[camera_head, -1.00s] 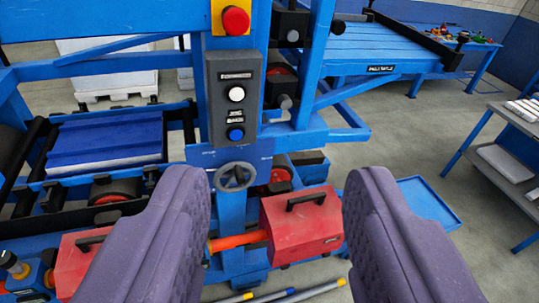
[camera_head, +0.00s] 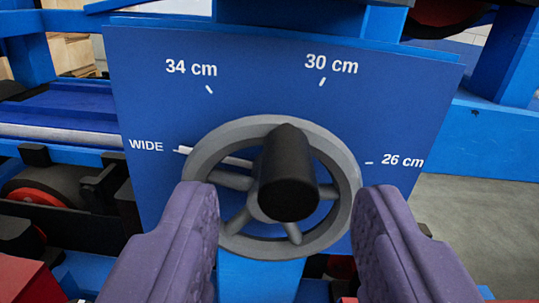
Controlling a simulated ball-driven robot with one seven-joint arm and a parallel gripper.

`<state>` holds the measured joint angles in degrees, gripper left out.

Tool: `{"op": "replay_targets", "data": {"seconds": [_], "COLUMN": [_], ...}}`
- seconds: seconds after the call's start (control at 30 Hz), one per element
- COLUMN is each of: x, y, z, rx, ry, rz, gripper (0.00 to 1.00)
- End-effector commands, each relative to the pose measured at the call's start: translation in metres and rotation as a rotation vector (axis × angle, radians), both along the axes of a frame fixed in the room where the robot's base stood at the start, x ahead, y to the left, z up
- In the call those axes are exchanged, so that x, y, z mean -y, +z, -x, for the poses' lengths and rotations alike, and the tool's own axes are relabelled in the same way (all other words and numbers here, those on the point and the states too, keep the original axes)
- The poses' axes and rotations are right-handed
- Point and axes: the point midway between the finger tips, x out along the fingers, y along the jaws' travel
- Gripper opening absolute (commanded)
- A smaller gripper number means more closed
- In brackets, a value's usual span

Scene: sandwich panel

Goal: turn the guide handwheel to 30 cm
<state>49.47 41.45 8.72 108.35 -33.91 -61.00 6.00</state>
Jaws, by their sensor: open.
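The guide handwheel (camera_head: 207,151) is a grey spoked ring with a black knob (camera_head: 288,178) standing out toward me. It sits in front of a blue dial plate (camera_head: 265,85) marked WIDE, 34 cm, 30 cm and 26 cm, with white ticks. A white bar, partly hidden by the rim, shows on the left side of the wheel and lines up with WIDE. My gripper (camera_head: 287,198) is open, its purple fingers at the lower left and lower right of the wheel. The knob lies between them in the picture; I see no grip on it.
A blue frame beam (camera_head: 492,125) runs to the right of the plate. Blue rails and a dark roller (camera_head: 62,197) are on the left. A red part (camera_head: 22,280) shows at the lower left. Grey floor is open at the right.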

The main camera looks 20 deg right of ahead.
Motion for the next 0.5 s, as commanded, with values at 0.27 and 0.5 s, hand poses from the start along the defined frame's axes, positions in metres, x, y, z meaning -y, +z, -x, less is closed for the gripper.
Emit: {"op": "replay_targets", "data": {"seconds": [0.27,0.5], "x": [0.008,0.008], "y": [0.000,0.001], "z": [-0.031,-0.033], "rx": [-0.001,0.000], "ry": [-0.001,-0.001], "rz": [0.001,0.001], "gripper": [0.50,0.50]}}
